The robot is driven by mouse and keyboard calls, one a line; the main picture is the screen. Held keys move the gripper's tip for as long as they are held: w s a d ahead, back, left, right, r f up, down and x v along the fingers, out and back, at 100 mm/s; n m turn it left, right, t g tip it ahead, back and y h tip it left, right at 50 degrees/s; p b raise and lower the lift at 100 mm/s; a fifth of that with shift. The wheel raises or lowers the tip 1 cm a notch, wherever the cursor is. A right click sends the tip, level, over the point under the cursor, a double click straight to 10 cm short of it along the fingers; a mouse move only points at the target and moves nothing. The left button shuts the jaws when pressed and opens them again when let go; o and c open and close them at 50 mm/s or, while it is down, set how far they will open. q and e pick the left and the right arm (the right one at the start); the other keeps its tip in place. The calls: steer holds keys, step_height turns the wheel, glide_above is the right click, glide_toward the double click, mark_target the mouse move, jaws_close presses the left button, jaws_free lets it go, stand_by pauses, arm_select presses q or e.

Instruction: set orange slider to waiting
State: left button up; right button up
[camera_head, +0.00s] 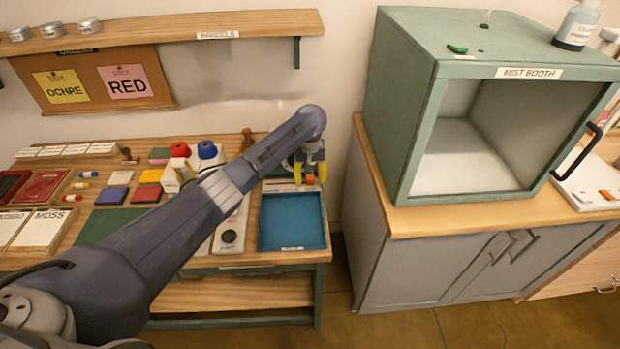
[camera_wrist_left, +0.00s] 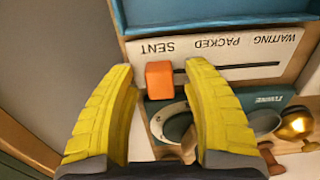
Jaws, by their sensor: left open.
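The orange slider (camera_wrist_left: 160,80) is a small block on a white label board (camera_wrist_left: 215,50) reading WAITING, PACKED and SENT, upside down in the left wrist view. It sits at the SENT end of the dark slot; the slot runs right from it to the WAITING end. My left gripper (camera_wrist_left: 158,72) is open, with one yellow finger on each side of the slider. Gaps show between fingers and slider. In the head view my left gripper (camera_head: 310,174) is above the back of the table, partly covering the board, with orange visible between its fingers. My right gripper is not in view.
A blue tray (camera_head: 293,243) lies just in front of the board. In the left wrist view a round twine item (camera_wrist_left: 178,125) and a brass object (camera_wrist_left: 296,122) stand close behind the slider. The green mist booth (camera_head: 405,110) stands to the right.

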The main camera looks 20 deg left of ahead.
arm_select(q)
steer(key=shift+c, duration=0.4)
jaws_close()
